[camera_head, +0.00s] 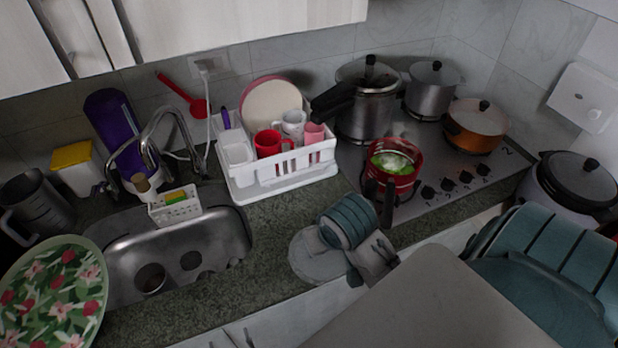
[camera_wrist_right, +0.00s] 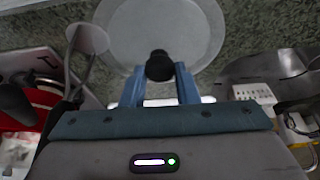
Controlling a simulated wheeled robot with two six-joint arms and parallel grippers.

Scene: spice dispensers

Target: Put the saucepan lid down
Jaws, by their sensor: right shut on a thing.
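The saucepan lid (camera_head: 308,262) is a flat grey disc over the counter between the sink and the stove, near the front edge. My right gripper (camera_head: 330,242) is above it, partly hiding it. In the right wrist view, the blue fingers (camera_wrist_right: 160,75) are closed around the lid's black knob (camera_wrist_right: 160,65), with the pale lid (camera_wrist_right: 165,22) beyond. I cannot tell whether the lid touches the counter. A red saucepan (camera_head: 404,183) with green contents stands uncovered on the stove, its dark handle towards the front. My left gripper is not in view.
The white dish rack (camera_head: 290,170) stands behind the lid, holding cups and a plate. The sink (camera_head: 185,255) is to the left. The stove (camera_head: 450,150) at right carries several pots. Some speckled counter (camera_head: 265,290) is bare beside the lid.

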